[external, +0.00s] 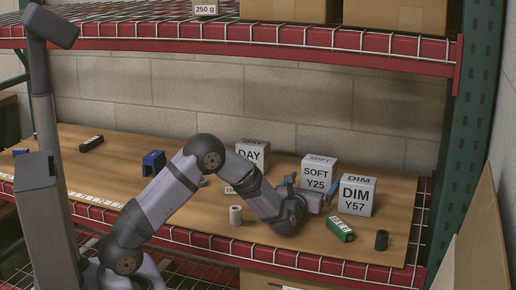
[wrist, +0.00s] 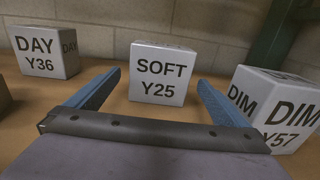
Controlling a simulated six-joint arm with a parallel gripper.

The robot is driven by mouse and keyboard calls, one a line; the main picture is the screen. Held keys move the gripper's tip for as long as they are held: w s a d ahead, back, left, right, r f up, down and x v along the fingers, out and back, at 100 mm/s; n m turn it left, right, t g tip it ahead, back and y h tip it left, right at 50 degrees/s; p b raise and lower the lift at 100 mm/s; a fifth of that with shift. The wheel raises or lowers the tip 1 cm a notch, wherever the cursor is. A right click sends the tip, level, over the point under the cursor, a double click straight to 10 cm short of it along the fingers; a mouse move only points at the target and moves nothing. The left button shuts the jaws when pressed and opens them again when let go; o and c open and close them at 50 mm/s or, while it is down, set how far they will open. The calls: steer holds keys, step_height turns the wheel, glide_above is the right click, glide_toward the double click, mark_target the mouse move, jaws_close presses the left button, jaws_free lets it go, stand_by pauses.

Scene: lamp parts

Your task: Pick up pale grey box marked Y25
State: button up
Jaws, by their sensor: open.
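The pale grey box marked SOFT Y25 (external: 318,174) stands upright on the wooden shelf board, behind my gripper in the external view. In the wrist view the same box (wrist: 162,74) is straight ahead, centred between the two blue fingers but beyond their tips. My gripper (external: 311,195) is low over the board in front of the box. In the wrist view my gripper (wrist: 158,84) has its fingers spread wide with nothing between them. A gap to the box seems to show, though its size is hard to tell.
The box marked DIM Y57 (wrist: 278,108) stands close on the right, and DAY Y36 (wrist: 46,52) stands on the left. A green item (external: 340,229) and a dark cylinder (external: 382,240) lie to the right. A block wall is behind.

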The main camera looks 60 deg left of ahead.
mark_target(319, 174)
steer(key=shift+x, duration=2.9)
steer(key=shift+c, duration=0.3)
steer(key=c, duration=1)
steer(key=shift+c, duration=0.8)
steer(key=shift+r, duration=0.15)
